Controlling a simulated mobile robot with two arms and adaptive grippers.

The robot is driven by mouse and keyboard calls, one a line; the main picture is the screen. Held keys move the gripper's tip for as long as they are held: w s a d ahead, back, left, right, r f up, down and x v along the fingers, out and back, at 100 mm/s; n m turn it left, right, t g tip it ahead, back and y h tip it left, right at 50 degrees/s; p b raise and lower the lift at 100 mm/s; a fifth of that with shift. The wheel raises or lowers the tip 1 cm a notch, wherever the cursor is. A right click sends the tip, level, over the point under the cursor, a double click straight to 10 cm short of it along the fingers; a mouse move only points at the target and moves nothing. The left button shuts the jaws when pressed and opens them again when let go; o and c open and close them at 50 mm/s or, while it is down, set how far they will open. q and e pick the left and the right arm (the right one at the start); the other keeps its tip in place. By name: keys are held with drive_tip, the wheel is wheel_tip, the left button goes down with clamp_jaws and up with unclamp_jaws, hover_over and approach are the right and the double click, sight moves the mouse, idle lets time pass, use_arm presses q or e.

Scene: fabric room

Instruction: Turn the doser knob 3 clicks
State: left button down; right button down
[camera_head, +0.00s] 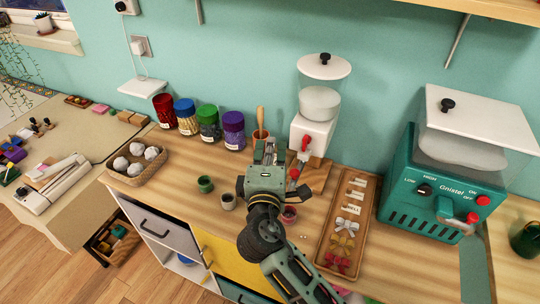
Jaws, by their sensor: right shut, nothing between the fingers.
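The doser (314,134) is a white block with a clear hopper and white lid, standing against the wall behind the counter. Its red knob (305,143) is on the front, and a second red part (294,173) shows lower down. My right gripper (266,150) is shut and empty, just left of the knob, with its arm coming up from the bottom. From this view I cannot tell whether it touches the doser. Part of the doser's lower front and base is hidden behind the gripper. My left gripper is not in view.
A wooden tray (326,256) with labels and bows lies to the right, beside a teal machine (405,210). Several coloured jars (209,124) and a basket (130,177) are left.

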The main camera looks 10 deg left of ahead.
sight(306, 142)
drive_tip(key=d, duration=0.1)
drive_tip(key=w+d+p, duration=0.2)
drive_tip(key=shift+d, duration=0.35)
